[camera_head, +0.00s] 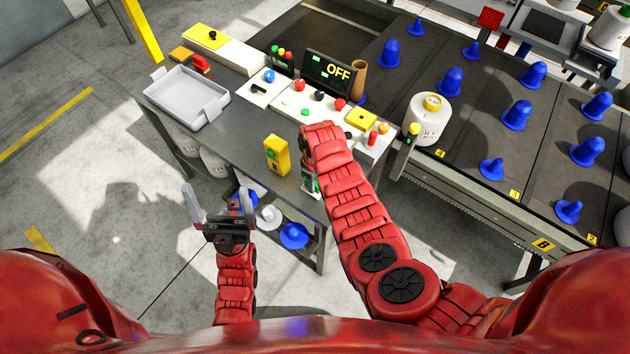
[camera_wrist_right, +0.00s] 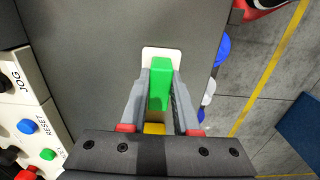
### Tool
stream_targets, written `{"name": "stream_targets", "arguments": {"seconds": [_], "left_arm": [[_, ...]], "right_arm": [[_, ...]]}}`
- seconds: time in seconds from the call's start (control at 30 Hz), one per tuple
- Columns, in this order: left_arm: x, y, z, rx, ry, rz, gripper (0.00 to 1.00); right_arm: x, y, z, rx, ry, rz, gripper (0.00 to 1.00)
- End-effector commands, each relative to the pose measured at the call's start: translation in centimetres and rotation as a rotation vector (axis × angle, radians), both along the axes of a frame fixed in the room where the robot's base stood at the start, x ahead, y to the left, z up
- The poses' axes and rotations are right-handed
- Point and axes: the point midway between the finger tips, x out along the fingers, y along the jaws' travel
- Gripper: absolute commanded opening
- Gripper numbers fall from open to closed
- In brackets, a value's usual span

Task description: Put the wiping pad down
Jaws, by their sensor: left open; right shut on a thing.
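The wiping pad (camera_wrist_right: 160,90) has a green grip and a pale flat part that shows at its far end in the right wrist view. My right gripper (camera_wrist_right: 161,76) is shut on the green grip, with one finger on each side. The pad is over the grey table top; I cannot tell whether it touches it. In the head view my right arm hides much of the gripper, and a bit of green (camera_head: 310,183) shows near the table's front edge. My left gripper (camera_head: 218,203) is open and empty, in front of the table.
On the grey table (camera_head: 240,125) are a grey tray (camera_head: 188,97), a yellow box (camera_head: 277,155) and a panel with buttons (camera_head: 300,98). Blue and white bobbins (camera_head: 293,235) lie on the lower shelf.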

Motion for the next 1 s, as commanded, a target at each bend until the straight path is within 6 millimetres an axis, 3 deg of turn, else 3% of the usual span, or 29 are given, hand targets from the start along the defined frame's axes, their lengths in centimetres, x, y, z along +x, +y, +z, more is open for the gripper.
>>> {"name": "stream_targets", "arguments": {"seconds": [0.33, 0.37, 0.53, 1.0], "left_arm": [[0.0, 0.0, -0.5, 0.000, 0.000, 0.000, 0.99], [0.0, 0.0, -0.4, 0.000, 0.000, 0.000, 0.99], [0.0, 0.0, -0.3, 0.000, 0.000, 0.000, 0.99], [0.0, 0.0, -0.2, 0.000, 0.000, 0.000, 0.99]], "right_arm": [[0.1, 0.0, -0.4, 0.001, -0.002, 0.000, 0.00], [0.1, 0.0, -0.4, 0.001, -0.002, 0.000, 0.31], [0.1, 0.0, -0.2, 0.001, -0.002, 0.001, 0.59], [0.3, 0.1, 0.7, 0.002, -0.007, 0.001, 0.59]]}}
